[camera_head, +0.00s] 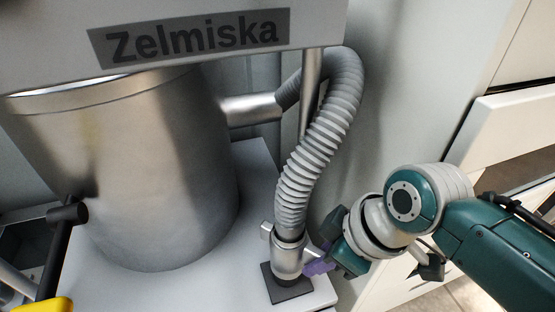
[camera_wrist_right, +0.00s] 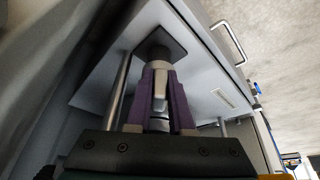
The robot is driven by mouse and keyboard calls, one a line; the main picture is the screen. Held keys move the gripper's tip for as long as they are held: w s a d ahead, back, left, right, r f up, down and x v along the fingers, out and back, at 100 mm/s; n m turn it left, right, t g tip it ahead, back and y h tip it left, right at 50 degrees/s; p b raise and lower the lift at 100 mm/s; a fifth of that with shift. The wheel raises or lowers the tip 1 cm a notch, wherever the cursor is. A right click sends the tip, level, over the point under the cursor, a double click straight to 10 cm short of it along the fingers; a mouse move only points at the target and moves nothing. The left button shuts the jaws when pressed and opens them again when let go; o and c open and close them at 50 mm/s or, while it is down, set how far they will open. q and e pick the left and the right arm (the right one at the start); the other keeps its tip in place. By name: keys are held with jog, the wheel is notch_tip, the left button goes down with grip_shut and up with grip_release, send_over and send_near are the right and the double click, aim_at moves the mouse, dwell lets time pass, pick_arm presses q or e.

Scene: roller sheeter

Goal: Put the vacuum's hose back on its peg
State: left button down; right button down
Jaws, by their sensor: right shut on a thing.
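The vacuum's grey corrugated hose (camera_head: 320,140) arches down from a pipe on the large metal drum (camera_head: 165,170). It ends in a shiny metal cuff (camera_head: 288,258) above a dark square plate (camera_head: 290,290). The plate also shows in the right wrist view (camera_wrist_right: 160,46). My right gripper (camera_head: 312,264) reaches in from the right, its purple fingers at the cuff. In the right wrist view the fingers (camera_wrist_right: 158,82) close around a pale metallic piece of the hose end. I cannot tell whether the cuff touches the plate, and I cannot make out the peg clearly.
A panel marked "Zelmiska" (camera_head: 195,38) overhangs the drum, and a metal post (camera_head: 309,95) stands beside the hose. A white cabinet (camera_head: 515,115) is at the right, close to my right arm. A black rod (camera_head: 58,250) with a yellow end stands at lower left.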

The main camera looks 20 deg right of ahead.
jog(key=shift+w+f, duration=0.1)
jog(key=shift+f, duration=0.05)
dwell(0.5)
jog(key=shift+f, duration=0.15)
jog(key=shift+f+b, duration=0.35)
jog(key=shift+f, duration=0.1)
jog(key=shift+f, duration=0.2)
jog(key=shift+f+b, duration=0.5)
jog(key=shift+f, duration=0.1)
dwell(0.5)
jog(key=shift+f+b, duration=0.7)
jog(key=shift+f, duration=0.1)
dwell(0.3)
